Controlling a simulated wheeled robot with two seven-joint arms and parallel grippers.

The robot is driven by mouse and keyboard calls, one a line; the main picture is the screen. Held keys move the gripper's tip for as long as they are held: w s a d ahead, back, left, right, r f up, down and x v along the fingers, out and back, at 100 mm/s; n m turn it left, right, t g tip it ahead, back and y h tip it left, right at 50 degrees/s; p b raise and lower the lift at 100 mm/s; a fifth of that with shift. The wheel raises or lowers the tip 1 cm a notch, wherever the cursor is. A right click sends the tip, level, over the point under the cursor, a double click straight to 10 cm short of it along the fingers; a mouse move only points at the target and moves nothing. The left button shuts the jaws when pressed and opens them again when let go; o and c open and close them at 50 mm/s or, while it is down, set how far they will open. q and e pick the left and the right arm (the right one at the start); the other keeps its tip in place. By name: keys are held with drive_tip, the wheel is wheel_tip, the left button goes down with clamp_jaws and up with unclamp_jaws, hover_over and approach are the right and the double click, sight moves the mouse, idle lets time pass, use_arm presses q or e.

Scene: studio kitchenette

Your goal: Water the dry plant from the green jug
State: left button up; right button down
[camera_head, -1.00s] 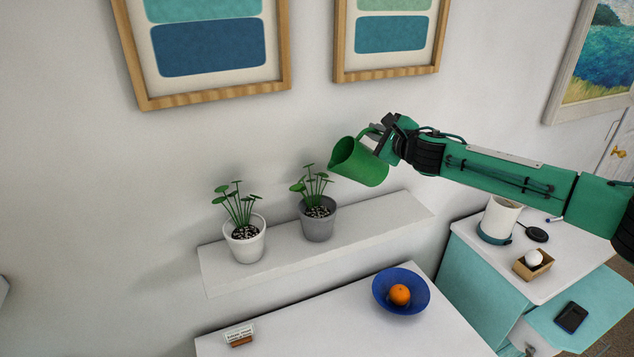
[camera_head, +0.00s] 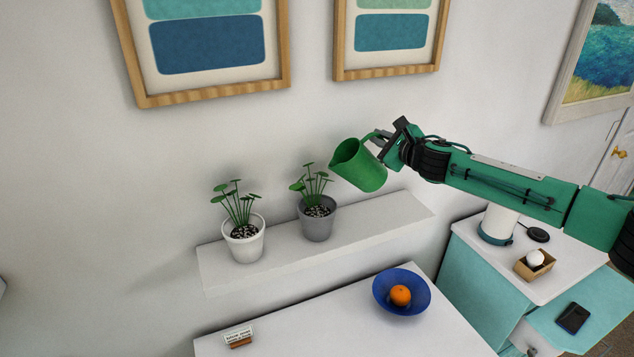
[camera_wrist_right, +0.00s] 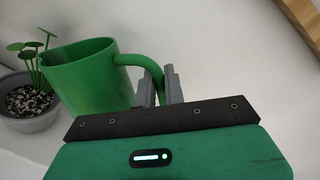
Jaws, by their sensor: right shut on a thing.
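My right gripper (camera_head: 379,141) is shut on the handle of the green jug (camera_head: 359,167) and holds it in the air, tilted with its mouth toward the left. The jug also shows in the right wrist view (camera_wrist_right: 92,82), its handle between the fingers (camera_wrist_right: 158,88). The jug's lip is just right of the plant in the grey pot (camera_head: 318,222), slightly above the pot. A similar plant in a white pot (camera_head: 244,243) stands to its left. Both have green leaves and speckled soil; I cannot tell which is dry. No water stream shows. My left gripper is out of view.
Both pots stand on a white wall shelf (camera_head: 385,215), with its right part clear. Below, a white surface (camera_head: 330,325) holds a blue bowl (camera_head: 418,304) with an orange (camera_head: 400,295) and a small sign (camera_head: 238,336). Framed pictures hang above.

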drive_tip(key=w+d+f+m+t+y+b, duration=0.1)
drive_tip(key=w+d+f+m+b, duration=0.1)
drive_tip(key=d+f+m+b, duration=0.5)
drive_tip(key=shift+w+f+b, duration=0.2)
drive_tip(key=shift+f+b, duration=0.6)
drive_tip(key=shift+f, duration=0.85)
